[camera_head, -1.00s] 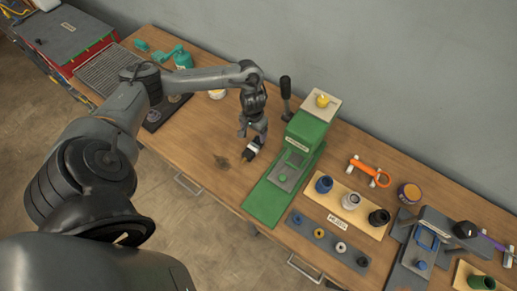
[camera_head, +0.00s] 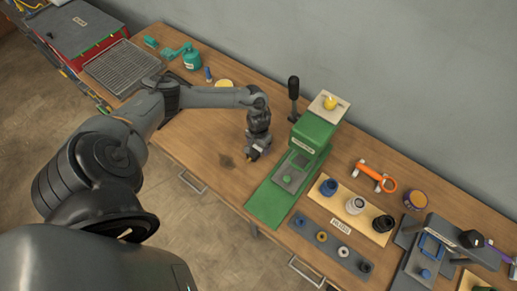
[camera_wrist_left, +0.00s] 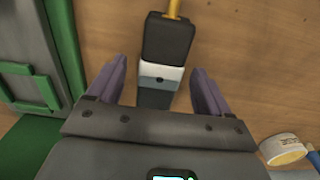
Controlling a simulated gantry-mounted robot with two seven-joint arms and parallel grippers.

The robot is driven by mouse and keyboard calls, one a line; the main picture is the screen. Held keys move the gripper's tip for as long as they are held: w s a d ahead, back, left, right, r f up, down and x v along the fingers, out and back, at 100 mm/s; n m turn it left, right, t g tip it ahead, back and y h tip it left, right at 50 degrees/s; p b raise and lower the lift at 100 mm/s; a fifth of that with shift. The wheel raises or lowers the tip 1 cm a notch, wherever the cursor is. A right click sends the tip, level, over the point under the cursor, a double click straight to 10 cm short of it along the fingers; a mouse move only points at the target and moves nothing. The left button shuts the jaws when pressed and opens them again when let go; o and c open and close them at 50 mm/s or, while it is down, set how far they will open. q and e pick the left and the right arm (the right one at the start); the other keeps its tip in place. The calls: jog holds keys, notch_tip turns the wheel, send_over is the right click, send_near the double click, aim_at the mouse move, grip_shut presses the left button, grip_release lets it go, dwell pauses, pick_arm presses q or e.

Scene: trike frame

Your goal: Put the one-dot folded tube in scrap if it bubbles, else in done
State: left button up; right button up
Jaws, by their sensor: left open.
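My left gripper (camera_wrist_left: 158,72) is open in the left wrist view, one finger on each side of a slim piece. A yellow end sticks out beyond the block. I cannot tell whether this is the one-dot folded tube. In the head view my left gripper (camera_head: 256,152) is low over the wooden bench, left of the green press, and hides most of the piece. No bubbles show. I cannot read any scrap or done label. My right gripper is not in view.
The green press (camera_head: 268,203) stands close on the right, its black lever (camera_head: 293,88) upright. A cream rack (camera_head: 379,238) and a grey strip (camera_head: 298,228) lie beyond it. Bare bench lies left of the gripper.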

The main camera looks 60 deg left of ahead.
pick_arm(q)
jog(key=shift+c, duration=0.5)
jog(key=c, duration=1.2)
